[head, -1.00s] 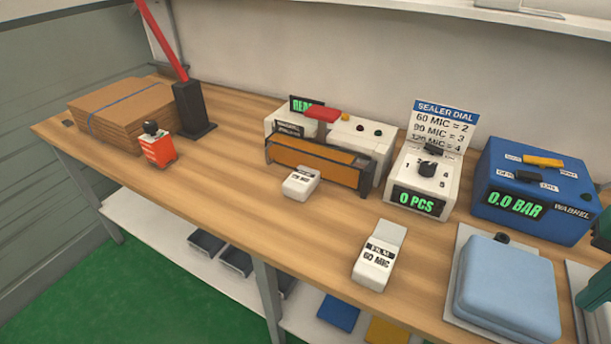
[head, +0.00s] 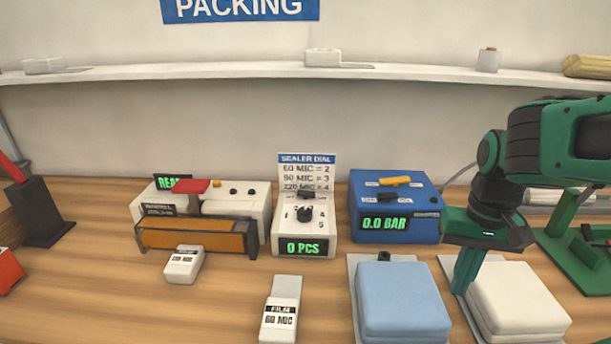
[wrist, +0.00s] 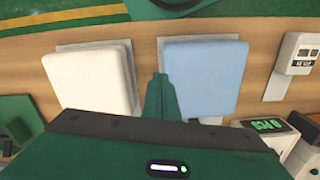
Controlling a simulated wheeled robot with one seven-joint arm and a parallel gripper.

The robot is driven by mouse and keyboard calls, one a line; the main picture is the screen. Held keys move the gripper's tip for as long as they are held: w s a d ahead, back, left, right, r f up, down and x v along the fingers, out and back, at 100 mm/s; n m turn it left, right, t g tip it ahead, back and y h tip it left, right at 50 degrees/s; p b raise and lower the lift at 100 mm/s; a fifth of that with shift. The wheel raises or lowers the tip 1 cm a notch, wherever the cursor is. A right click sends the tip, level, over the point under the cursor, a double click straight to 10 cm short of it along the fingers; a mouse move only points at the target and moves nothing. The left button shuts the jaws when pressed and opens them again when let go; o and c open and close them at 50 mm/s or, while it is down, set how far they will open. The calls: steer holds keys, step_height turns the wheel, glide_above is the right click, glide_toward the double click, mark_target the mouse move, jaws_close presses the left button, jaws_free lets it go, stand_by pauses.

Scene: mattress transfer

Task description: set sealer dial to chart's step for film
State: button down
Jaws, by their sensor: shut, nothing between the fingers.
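The sealer dial chart (head: 306,170) reads 60 MIC = 2, 90 MIC = 3 and 120 MIC = 4. It stands behind a white box (head: 290,232) whose display shows 0 PCS. On top of that box is a black dial knob (head: 304,213) with small step numbers around it; its pointer direction is too small to tell. The film sign (head: 280,314) on the bench appears to read 60 MIC. My gripper (head: 462,285) is shut and empty, pointing down between the blue and white pads, well right of the dial. The wrist view also shows its fingers (wrist: 160,95).
The orange-fronted sealer (head: 195,236) stands left of the dial box. A blue box (head: 394,228) reading 0.0 BAR stands to its right. A blue pad (head: 402,300) and white pad (head: 520,298) flank my gripper.

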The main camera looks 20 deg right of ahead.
stand_by(0.3)
steer(key=c, duration=2.1)
jaws_free()
steer(key=shift+s+r, duration=0.15)
steer(key=shift+s, duration=0.1)
steer(key=o, duration=0.8)
steer(key=shift+w+r+n, duration=0.6)
steer(key=shift+w+r, duration=0.2)
steer(key=shift+w, duration=0.05)
steer(key=shift+o, duration=0.2)
step_height(320, 180, up, 6)
steer(key=n, duration=1.7)
glide_above(304, 210)
step_height(304, 210, down, 10)
steer(key=shift+f, duration=0.15)
